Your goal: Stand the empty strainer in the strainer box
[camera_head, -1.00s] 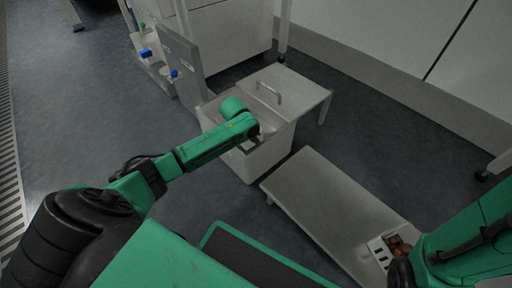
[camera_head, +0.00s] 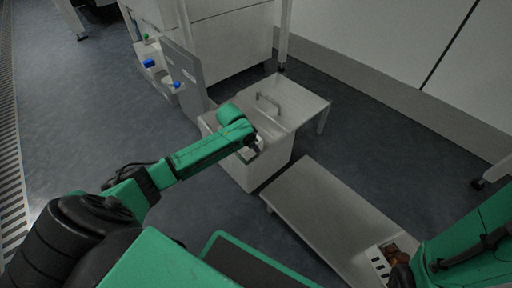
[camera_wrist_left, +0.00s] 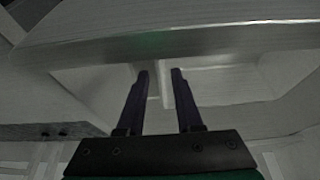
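A pale open-topped box (camera_head: 266,171), which I take for the strainer box, stands on the floor in the middle of the head view. My left gripper (camera_head: 256,146) points down at its opening, its fingers partly hidden by my wrist. In the left wrist view the two dark fingers (camera_wrist_left: 159,74) stand apart. A thin pale upright bar (camera_wrist_left: 167,92) shows between or behind them; I cannot tell whether it is part of the strainer or touches them. A broad pale rim (camera_wrist_left: 200,42) crosses beyond the fingertips. I cannot make out the strainer for certain. My right gripper's fingers are out of sight.
A flat metal top with a handle (camera_head: 268,101) adjoins the box behind. A low metal bench (camera_head: 325,205) lies to the right, with a white tray (camera_head: 377,262) and brown dates at its near end. A shelf with blue-capped items (camera_head: 150,63) stands back left.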

